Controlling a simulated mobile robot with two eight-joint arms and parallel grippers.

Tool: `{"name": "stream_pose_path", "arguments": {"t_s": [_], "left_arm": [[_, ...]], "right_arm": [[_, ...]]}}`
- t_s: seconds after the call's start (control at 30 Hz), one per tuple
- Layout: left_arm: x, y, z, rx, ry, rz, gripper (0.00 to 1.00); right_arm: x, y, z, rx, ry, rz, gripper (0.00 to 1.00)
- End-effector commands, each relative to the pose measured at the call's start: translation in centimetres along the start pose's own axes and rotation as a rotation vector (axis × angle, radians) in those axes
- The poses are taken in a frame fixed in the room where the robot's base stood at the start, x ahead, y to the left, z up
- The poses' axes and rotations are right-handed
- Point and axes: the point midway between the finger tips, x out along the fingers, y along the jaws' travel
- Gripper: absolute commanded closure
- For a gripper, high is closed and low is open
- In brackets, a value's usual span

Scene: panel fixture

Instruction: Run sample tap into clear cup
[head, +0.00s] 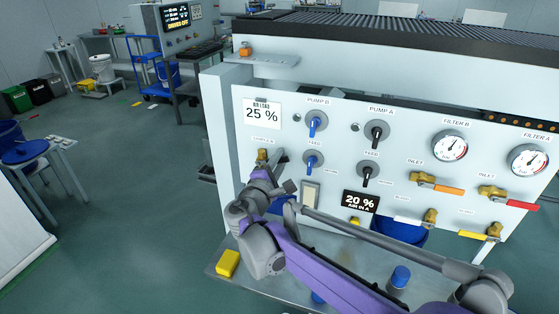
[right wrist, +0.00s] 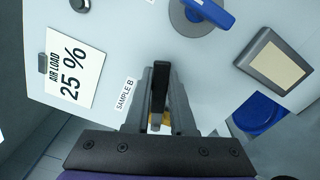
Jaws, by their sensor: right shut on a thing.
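The sample tap is a small brass tap (head: 262,154) under the SAMPLE B label at the left of the white panel. My right gripper (head: 270,166) is at this tap and partly covers it. In the right wrist view, its fingers (right wrist: 160,98) are shut on a dark upright handle (right wrist: 161,82), with a bit of brass below it. The SAMPLE B label (right wrist: 124,94) is just left of the fingers. I cannot make out a clear cup; my arm hides part of the shelf below the tap. My left gripper is not in view.
The panel (head: 330,135) carries blue and black knobs, gauges and brass valves with coloured levers. A shelf (head: 262,285) juts out below, with a yellow block (head: 228,263) and a blue-capped item (head: 400,277) on it. A blue bucket (head: 400,231) is beneath the panel. Open floor lies to the left.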

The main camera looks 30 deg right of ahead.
Motion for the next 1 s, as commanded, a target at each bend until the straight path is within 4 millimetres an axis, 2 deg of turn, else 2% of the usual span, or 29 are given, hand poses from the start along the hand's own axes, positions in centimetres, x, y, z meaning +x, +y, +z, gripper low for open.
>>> {"name": "stream_pose_path", "arguments": {"t_s": [0.33, 0.7, 1.0], "left_arm": [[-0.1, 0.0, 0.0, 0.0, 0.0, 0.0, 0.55], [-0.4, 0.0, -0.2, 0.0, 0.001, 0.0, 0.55], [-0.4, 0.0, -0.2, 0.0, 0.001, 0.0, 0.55]], "right_arm": [[0.0, -0.2, 0.0, 0.022, 0.0, 0.0, 1.0], [0.0, -2.4, -0.5, 0.369, 0.0, 0.0, 1.0], [0.0, -2.7, -0.6, 0.411, 0.001, -0.001, 1.0]]}}
